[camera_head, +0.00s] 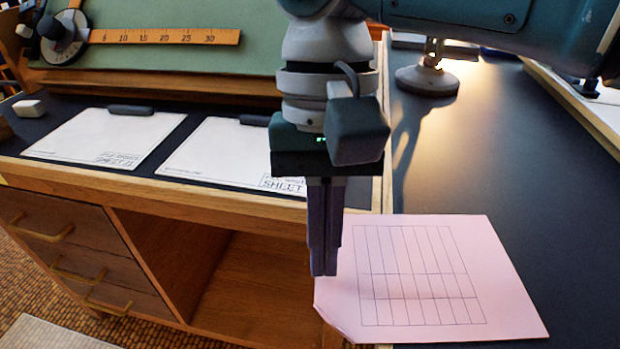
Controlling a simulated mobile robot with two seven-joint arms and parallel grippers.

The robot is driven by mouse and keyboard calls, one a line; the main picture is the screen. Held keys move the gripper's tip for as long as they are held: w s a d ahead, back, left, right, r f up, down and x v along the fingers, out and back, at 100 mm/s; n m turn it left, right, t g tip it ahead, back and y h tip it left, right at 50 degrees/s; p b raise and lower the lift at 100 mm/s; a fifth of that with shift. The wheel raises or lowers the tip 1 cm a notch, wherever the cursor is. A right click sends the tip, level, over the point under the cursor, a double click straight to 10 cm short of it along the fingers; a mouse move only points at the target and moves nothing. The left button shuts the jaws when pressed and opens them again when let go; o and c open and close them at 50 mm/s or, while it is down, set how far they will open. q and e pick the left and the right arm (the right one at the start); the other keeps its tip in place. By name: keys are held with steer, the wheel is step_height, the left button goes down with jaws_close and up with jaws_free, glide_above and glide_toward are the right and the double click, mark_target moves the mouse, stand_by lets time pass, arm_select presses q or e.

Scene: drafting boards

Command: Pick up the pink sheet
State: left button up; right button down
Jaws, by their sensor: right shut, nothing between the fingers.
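The pink sheet (505,262) lies on the dark tabletop at the lower right, with a ruled grid printed on it. Its front left corner reaches the table's edge and looks bent or clipped. My right gripper (324,272) points straight down with its fingers shut and nothing between them. Its tips appear at the left edge of the pink sheet, overlapping it slightly in the picture. I cannot tell whether they touch it. My left gripper is not in view.
Two white sheets (105,135) (207,150) lie under dark clips on the left desk. A green drafting board (180,55) with an orange ruler (165,37) stands behind. A lamp base (427,80) is at the back. The dark tabletop (480,150) beyond the pink sheet is clear.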

mark_target(327, 320)
steer(key=shift+s+a+r+p, duration=0.15)
steer(key=shift+s+p, duration=0.2)
steer(key=shift+s, duration=1.35)
steer(key=shift+r+p, duration=0.15)
steer(key=shift+p, duration=0.15)
steer(key=s+p, duration=0.1)
steer(key=p, duration=0.2)
steer(key=shift+s+r+p, duration=0.15)
steer(key=shift+r+p, duration=0.05)
steer(key=shift+p, duration=0.2)
steer(key=shift+s+f, duration=0.1)
steer(key=shift+s, duration=0.05)
steer(key=shift+f, duration=0.25)
